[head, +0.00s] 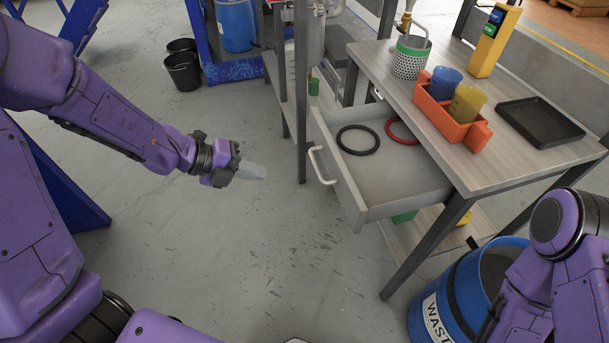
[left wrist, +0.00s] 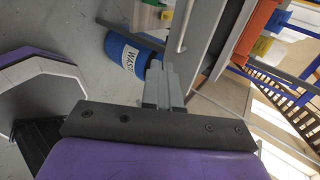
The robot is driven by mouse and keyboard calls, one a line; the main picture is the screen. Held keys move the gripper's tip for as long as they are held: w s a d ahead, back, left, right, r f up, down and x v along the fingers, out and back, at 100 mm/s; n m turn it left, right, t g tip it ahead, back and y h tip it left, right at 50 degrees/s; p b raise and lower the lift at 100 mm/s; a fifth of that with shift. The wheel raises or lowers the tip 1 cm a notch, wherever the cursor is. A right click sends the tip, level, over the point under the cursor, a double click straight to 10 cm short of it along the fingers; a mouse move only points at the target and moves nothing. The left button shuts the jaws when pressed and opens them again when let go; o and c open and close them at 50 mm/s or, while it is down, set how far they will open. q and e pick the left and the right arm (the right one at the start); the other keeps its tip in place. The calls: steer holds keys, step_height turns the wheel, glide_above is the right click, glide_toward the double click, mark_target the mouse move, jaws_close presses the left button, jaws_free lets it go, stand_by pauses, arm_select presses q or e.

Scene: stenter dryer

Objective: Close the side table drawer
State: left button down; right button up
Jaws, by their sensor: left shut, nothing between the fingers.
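The side table (head: 455,110) stands at the right in the head view, and its drawer (head: 350,200) is pulled out toward the left. A black ring (head: 358,140) and a red ring (head: 398,130) lie in the drawer. The drawer has a pale bar handle (head: 319,166) on its front. My left gripper (head: 255,171) is shut and empty, left of the handle and apart from it. In the left wrist view the shut fingers (left wrist: 162,85) point toward the grey drawer front, with the handle (left wrist: 184,25) beyond them. My right gripper is out of view; only its arm shows at lower right.
On the tabletop are an orange caddy (head: 450,118) with cups, a black tray (head: 540,122), a perforated can (head: 409,58) and a yellow button box (head: 494,40). A blue waste bin (head: 465,295) stands below the table. The floor left of the drawer is clear.

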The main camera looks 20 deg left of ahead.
arm_select(q)
steer(key=w+d+r+x, duration=0.1)
steer(key=r+x, duration=0.1)
steer(key=x, duration=1)
steer(key=shift+d+b, duration=0.35)
steer(key=shift+d, duration=0.1)
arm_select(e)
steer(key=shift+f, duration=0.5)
arm_select(q)
steer(key=shift+w+d, duration=0.1)
steer(key=shift+w, duration=0.1)
